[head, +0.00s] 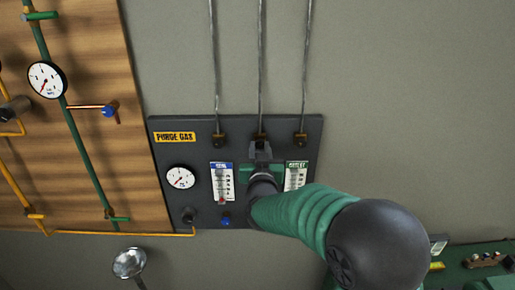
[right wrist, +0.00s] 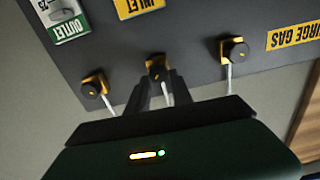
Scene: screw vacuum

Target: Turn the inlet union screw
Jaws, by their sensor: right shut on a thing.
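The inlet union screw (right wrist: 157,66) is the middle of three dark round caps with yellow-brass bases. It sits under the yellow INLET label (right wrist: 138,6) in the right wrist view, which looks upside down. My right gripper (right wrist: 158,80) is shut on this middle screw, with one dark finger on each side of it. In the head view my right gripper (head: 261,152) reaches the top middle of the dark panel (head: 262,124), and my green arm hides the panel's lower right part. There the gripper mostly covers the screw. My left gripper is not in view.
Neighbouring union screws stand close on both sides, by the OUTLET label (right wrist: 68,27) and the PURGE GAS label (right wrist: 292,38). Thin grey tubes (head: 262,60) run up from the unions. A gauge (head: 181,178) is on the panel. A wooden pipe board (head: 100,150) stands left.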

